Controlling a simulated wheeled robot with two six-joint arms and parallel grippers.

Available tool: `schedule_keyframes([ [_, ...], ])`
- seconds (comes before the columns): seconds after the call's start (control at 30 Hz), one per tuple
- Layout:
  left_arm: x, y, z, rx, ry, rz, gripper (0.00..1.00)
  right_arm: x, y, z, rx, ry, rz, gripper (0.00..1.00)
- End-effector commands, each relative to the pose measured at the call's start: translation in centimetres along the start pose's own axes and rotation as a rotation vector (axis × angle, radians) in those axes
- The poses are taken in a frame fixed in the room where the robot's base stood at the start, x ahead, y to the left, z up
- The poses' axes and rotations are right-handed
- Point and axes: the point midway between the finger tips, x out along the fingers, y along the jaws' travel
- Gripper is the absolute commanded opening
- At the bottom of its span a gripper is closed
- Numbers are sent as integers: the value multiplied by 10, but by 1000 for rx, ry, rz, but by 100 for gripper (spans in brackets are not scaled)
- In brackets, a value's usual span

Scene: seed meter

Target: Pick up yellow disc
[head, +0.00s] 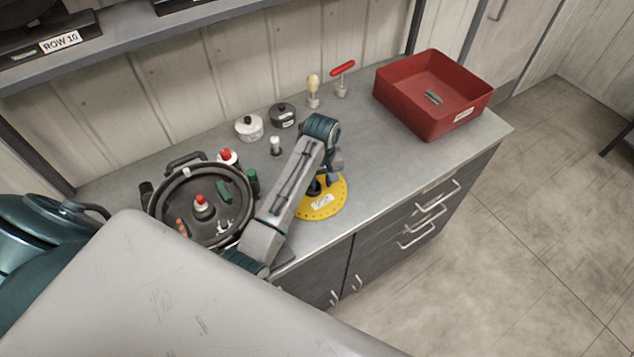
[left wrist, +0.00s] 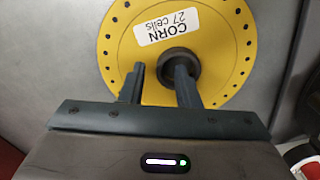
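The yellow disc (head: 338,195) lies flat on the grey counter near its front edge, partly hidden by my left arm in the head view. In the left wrist view the disc (left wrist: 228,45) has a ring of small holes, a white "CORN 27 cells" label (left wrist: 168,27) and a dark round knob (left wrist: 180,58) at its centre. My left gripper (left wrist: 161,75) is over the disc with its two fingers apart. The right finger overlaps the knob in the picture; the left finger is clear of it. I cannot tell whether either touches. My right gripper is not in view.
A round black seed meter housing (head: 172,210) with small parts stands left of the disc. A red bin (head: 420,112) is at the right end. Small pots (head: 249,127) and hand tools (head: 342,78) stand along the back. The counter right of the disc is clear.

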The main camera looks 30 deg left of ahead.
Motion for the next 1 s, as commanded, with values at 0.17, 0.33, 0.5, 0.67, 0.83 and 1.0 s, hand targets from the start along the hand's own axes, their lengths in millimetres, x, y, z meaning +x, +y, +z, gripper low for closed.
schedule_keyframes([
  [0.17,12,-5,8,-3,0,0,29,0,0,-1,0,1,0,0],
  [0.33,12,-5,8,-3,0,-1,29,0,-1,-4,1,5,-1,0],
  [0.5,12,-5,8,-3,0,0,0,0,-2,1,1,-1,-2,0],
  [0.67,12,-5,8,-3,0,0,0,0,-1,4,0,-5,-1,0],
  [0.83,12,-5,8,-3,0,0,0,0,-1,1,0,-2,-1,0],
  [1.0,5,-2,3,-2,2,1,0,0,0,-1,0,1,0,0],
])
